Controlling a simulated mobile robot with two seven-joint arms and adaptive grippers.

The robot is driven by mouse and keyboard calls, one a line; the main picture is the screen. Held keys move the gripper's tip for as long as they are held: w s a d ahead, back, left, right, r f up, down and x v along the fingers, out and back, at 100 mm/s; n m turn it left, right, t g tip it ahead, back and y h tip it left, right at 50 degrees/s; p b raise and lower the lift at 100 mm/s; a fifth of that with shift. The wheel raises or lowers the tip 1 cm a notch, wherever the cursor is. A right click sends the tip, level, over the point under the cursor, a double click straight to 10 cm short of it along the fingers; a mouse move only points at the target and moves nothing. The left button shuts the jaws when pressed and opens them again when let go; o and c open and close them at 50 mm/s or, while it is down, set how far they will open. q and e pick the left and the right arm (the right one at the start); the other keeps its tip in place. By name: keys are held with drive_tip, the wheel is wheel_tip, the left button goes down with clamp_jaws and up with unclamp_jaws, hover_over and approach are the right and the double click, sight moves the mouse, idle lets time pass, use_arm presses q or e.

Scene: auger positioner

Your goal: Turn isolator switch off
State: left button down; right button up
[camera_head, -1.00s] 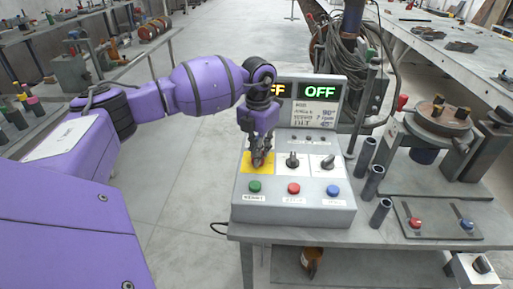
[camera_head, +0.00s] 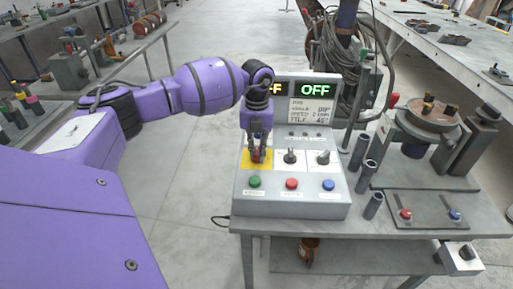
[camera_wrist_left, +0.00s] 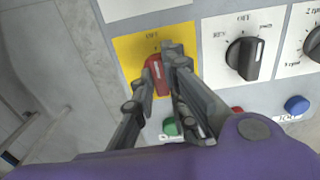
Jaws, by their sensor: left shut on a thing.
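The isolator switch is a red rotary handle (camera_wrist_left: 156,75) on a yellow plate (camera_wrist_left: 129,50) in the left wrist view. In the head view the yellow plate (camera_head: 265,164) is at the left of the grey control box (camera_head: 290,207). My left gripper (camera_head: 256,157) points down onto it from behind. In the wrist view its two fingers (camera_wrist_left: 162,82) are closed around the red handle, one on each side. The fingers hide part of the handle. The handle looks close to upright, slightly tilted, near the OFF mark. My right gripper is not in view.
Two black knobs (camera_head: 290,156) (camera_head: 323,158) sit right of the yellow plate. Green (camera_head: 255,182), red (camera_head: 292,184) and blue (camera_head: 328,185) buttons line the box front. A display (camera_head: 315,90) behind reads OFF in green; my arm partly hides its left readout. Tubes (camera_head: 369,172) stand at right.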

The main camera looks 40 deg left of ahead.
sight(257, 150)
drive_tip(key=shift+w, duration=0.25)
use_arm(q)
drive_tip(key=c, duration=1.9)
unclamp_jaws()
drive_tip(key=shift+o, duration=0.7)
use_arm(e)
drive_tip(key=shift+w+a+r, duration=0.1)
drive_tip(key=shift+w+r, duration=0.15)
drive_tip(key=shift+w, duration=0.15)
use_arm(q)
drive_tip(key=shift+r, duration=0.3)
wheel_tip(257, 150, up, 12)
drive_tip(key=shift+f, duration=0.25)
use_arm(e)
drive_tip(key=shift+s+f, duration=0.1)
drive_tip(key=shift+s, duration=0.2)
